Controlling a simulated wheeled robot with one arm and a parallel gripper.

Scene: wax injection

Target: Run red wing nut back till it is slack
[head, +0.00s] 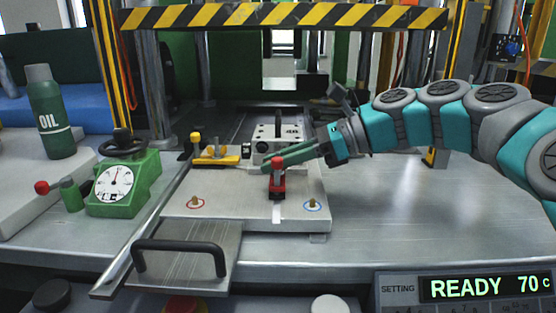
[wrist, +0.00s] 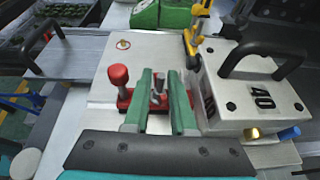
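The red clamp (head: 278,190) sits on the pale plate, with a red-knobbed post. In the wrist view, the red clamp (wrist: 126,107) carries a red knob (wrist: 118,77) at its left and an upright grey metal piece (wrist: 158,88), seemingly its wing nut, at its right. My gripper (head: 268,165) reaches in from the right, low over the clamp. In the wrist view, my gripper (wrist: 160,74) has its two green fingers apart, one on each side of the grey piece. Narrow gaps seem to show; contact is unclear. In the head view the fingers hide the nut.
A yellow clamp (head: 215,158) stands behind left. A metal block with a black handle (wrist: 255,95), marked 40, is close right of my fingers in the wrist view. The bench right is clear.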

